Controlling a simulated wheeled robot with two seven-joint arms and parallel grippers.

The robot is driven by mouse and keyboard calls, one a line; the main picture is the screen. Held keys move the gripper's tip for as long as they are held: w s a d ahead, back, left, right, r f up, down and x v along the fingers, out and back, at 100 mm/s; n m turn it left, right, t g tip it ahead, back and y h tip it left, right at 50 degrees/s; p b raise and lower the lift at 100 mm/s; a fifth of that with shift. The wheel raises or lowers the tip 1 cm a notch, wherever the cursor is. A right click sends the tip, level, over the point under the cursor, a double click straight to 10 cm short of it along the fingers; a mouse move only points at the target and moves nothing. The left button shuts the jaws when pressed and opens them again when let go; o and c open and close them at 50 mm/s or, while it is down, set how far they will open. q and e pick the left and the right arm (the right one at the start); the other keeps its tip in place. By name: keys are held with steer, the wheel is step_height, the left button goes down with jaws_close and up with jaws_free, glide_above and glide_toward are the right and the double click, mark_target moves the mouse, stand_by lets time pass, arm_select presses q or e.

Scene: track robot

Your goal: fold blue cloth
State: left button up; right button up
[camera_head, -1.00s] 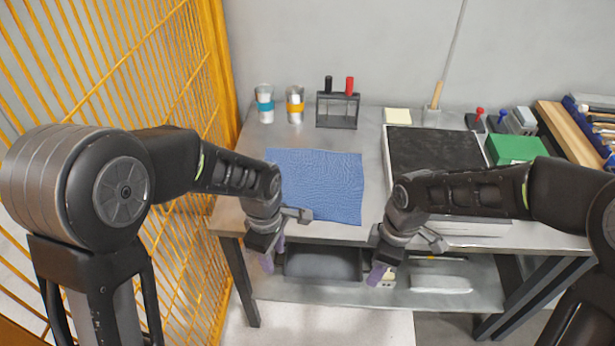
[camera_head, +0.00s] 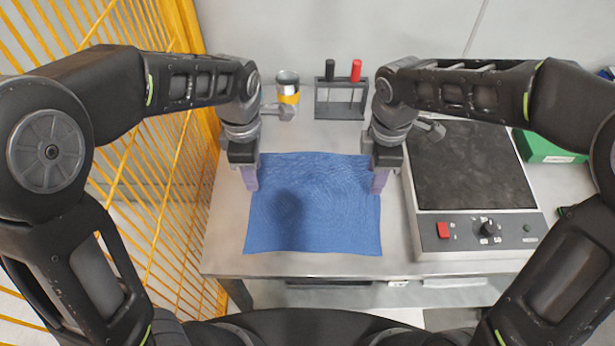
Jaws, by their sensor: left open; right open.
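The blue cloth (camera_head: 313,215) lies flat and spread out on the grey metal table, near its front edge. Its surface is slightly rippled, with a dark shadow at left of its middle. My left gripper (camera_head: 250,180) is open over the cloth's far left corner, fingers pointing down. My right gripper (camera_head: 379,182) is open over the far right corner, also pointing down. I cannot tell whether the fingertips touch the cloth. The grippers partly hide both far corners.
A hotplate (camera_head: 478,230) with a dark top stands right of the cloth. Behind are a can with an orange band (camera_head: 288,95) and a rack (camera_head: 340,103) with black and red handles. A green box (camera_head: 545,148) is at far right. A yellow mesh fence (camera_head: 150,190) stands left.

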mark_target(259, 198)
arm_select(q)
steer(key=shift+s+r, duration=0.1)
steer(key=shift+s, duration=0.05)
arm_select(e)
steer(key=shift+s, duration=0.15)
arm_select(q)
steer(key=shift+f, duration=4.05)
arm_select(e)
steer(key=shift+f, duration=3.95)
arm_select(q)
steer(key=shift+f, duration=0.25)
arm_select(e)
steer(key=shift+f, duration=0.25)
arm_select(q)
steer(key=shift+r, duration=0.1)
steer(key=shift+c, duration=0.3)
arm_select(e)
steer(key=shift+r, duration=0.1)
steer(key=shift+c, duration=0.3)
arm_select(q)
steer(key=shift+c, duration=0.8)
arm_select(e)
steer(key=shift+c, duration=0.8)
arm_select(q)
jaws_close()
arm_select(e)
jaws_close()
arm_select(q)
steer(key=shift+r, duration=0.1)
